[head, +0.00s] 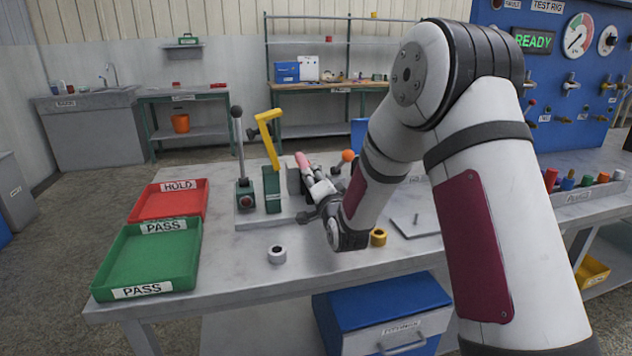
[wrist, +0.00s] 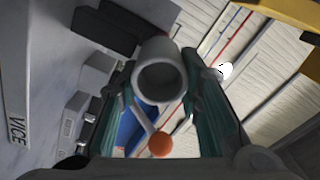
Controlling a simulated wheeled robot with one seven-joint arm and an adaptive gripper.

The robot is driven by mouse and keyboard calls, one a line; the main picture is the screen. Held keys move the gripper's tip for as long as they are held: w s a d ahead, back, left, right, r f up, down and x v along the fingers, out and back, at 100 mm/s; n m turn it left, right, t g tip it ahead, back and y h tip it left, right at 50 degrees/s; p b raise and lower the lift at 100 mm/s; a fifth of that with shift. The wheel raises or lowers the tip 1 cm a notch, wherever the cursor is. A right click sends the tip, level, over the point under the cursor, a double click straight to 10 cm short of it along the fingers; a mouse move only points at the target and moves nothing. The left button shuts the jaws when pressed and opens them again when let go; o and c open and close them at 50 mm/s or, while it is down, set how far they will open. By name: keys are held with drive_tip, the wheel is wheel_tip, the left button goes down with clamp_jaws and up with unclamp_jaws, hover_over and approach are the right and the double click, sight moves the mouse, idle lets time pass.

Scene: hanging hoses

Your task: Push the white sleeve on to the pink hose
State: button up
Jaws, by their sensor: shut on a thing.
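The white sleeve (wrist: 161,72) is a short pale tube held between the two teal fingers of my gripper (wrist: 160,100), its open end facing the wrist camera. In the head view the sleeve (head: 321,189) shows just ahead of my gripper (head: 322,207), over the fixture on the bench. The pink hose (head: 303,162) points up and away from the sleeve's far end, roughly in line with it. I cannot tell whether the sleeve is around the hose or only meets its end. The hose is hidden behind the sleeve in the wrist view.
A yellow clamp handle (head: 268,132), a black-knobbed lever (head: 238,140) and an orange ball knob (head: 348,155) stand close by. A white ring (head: 277,254) and yellow ring (head: 379,237) lie in front. Red (head: 138,206) and green (head: 112,286) trays are left.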

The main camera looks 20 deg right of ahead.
drive_tip(key=shift+w+b, duration=0.35)
drive_tip(key=shift+w+r, duration=0.1)
drive_tip(key=shift+c, duration=1)
drive_tip(key=o, duration=1.3)
drive_tip(key=s, duration=1.2)
